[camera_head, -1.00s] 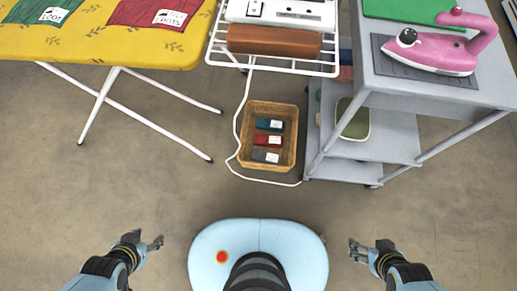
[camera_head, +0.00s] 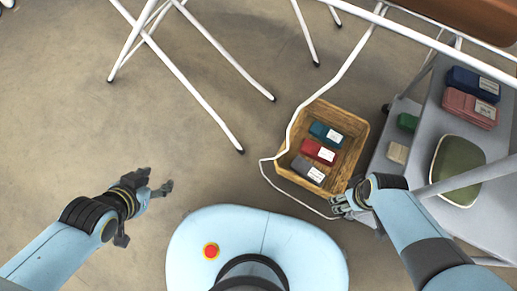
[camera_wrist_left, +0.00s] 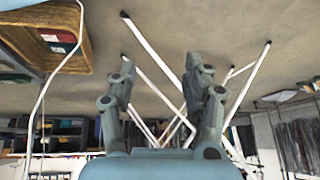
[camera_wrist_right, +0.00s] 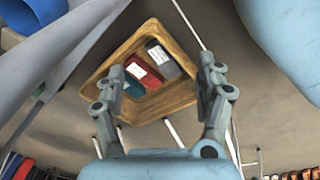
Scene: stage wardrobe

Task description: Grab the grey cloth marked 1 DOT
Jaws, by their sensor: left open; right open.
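The grey cloth (camera_head: 308,170) lies folded in the near end of the wicker basket (camera_head: 352,144), with a white label too small to read. A red cloth (camera_head: 318,152) and a teal cloth (camera_head: 325,133) lie beyond it in the same basket. My right gripper (camera_head: 338,207) is open and empty, just outside the basket's near right corner. In the right wrist view the grey cloth (camera_wrist_right: 162,62) shows between and beyond the open fingers (camera_wrist_right: 165,82). My left gripper (camera_head: 168,188) is open and empty over bare floor, left of the basket.
A grey cart (camera_head: 408,172) with folded cloths and a green bowl (camera_head: 458,169) stands right of the basket. White stand legs (camera_head: 205,105) are behind left. The left floor is clear.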

